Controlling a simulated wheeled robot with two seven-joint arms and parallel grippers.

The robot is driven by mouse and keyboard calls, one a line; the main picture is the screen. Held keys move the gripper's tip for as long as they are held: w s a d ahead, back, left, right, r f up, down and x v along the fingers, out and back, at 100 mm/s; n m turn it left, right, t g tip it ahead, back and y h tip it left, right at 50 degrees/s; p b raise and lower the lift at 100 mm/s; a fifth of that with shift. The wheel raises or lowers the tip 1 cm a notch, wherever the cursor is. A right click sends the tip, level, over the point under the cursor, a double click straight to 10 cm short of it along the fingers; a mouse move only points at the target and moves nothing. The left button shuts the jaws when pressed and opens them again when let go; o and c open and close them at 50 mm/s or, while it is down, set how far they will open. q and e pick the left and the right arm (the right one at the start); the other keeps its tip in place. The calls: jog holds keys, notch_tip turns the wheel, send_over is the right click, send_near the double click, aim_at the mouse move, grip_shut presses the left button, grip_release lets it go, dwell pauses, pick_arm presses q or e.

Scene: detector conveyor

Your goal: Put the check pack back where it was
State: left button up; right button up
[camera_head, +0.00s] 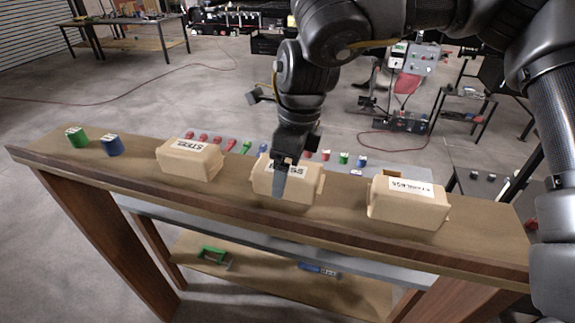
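Three cream packs stand in a row on a long wooden bench: a left pack labelled STEEL (190,160), a middle pack (306,187) whose partly hidden label ends in SS, and a right pack (408,205) with a longer label. I cannot tell which one is the check pack. My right gripper (284,176) points down at the middle pack, with one pale finger in front of its near face. The other finger is hidden, so I cannot tell whether it grips the pack. My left gripper is out of view.
A green cylinder (76,137) and a blue cylinder (112,145) stand at the bench's left end. Several small red, green and blue pieces line the far side behind the packs. A lower shelf (290,284) holds a green frame (213,254) and a blue item (318,269).

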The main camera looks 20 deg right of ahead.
jog(key=shift+r+b, duration=0.3)
jog(key=shift+r, duration=0.15)
jog(key=r, duration=0.3)
jog(key=r+b, duration=0.1)
jog(key=r, duration=0.2)
jog(key=d+r+b, duration=0.1)
jog(key=r, duration=0.1)
jog(key=shift+s+r, duration=0.4)
jog(key=shift+d+r, duration=0.15)
jog(key=shift+r, duration=0.4)
